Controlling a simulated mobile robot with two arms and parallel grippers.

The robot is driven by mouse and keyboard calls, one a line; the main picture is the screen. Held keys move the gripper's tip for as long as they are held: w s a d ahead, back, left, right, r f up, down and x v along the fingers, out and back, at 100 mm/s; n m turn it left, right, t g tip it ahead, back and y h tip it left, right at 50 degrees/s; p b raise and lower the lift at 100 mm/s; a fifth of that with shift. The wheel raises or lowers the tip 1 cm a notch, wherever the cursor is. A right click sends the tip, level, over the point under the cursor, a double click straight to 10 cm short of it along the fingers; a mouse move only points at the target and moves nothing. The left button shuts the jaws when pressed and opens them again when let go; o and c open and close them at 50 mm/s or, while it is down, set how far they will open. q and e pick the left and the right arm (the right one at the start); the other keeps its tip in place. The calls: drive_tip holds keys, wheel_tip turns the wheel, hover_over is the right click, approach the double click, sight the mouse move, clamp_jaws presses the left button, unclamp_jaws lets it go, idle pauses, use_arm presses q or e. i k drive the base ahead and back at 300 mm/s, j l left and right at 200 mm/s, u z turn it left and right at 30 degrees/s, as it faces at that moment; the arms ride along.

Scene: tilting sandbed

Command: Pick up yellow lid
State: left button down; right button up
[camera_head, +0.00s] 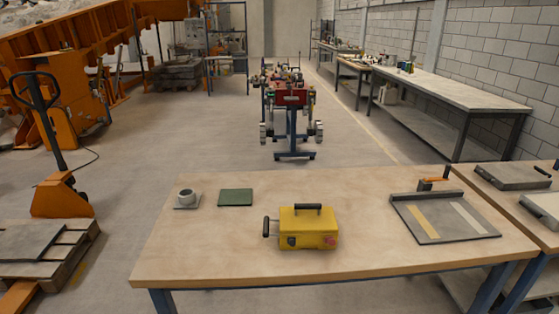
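A yellow box (308,232) stands near the front middle of the wooden table. Its yellow lid (307,213) has a black handle on top and appears to sit on the box. A black handle also sticks out at the box's left side, and dark and red parts show on its front. Neither of my grippers is in view.
On the wooden table (350,190) lie a green pad (236,197), a small grey cup-like piece on a plate (187,198) and a grey board with strips and an orange-handled part (442,216). A pallet jack (60,195) stands left. The table's middle back is clear.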

sight(302, 218)
drive_tip(key=i+l, duration=0.25)
drive_tip(key=l, duration=0.15)
drive_tip(key=i+l, duration=0.25)
drive_tip(key=l, duration=0.2)
drive_tip(key=i+l, duration=0.25)
drive_tip(key=l, duration=0.15)
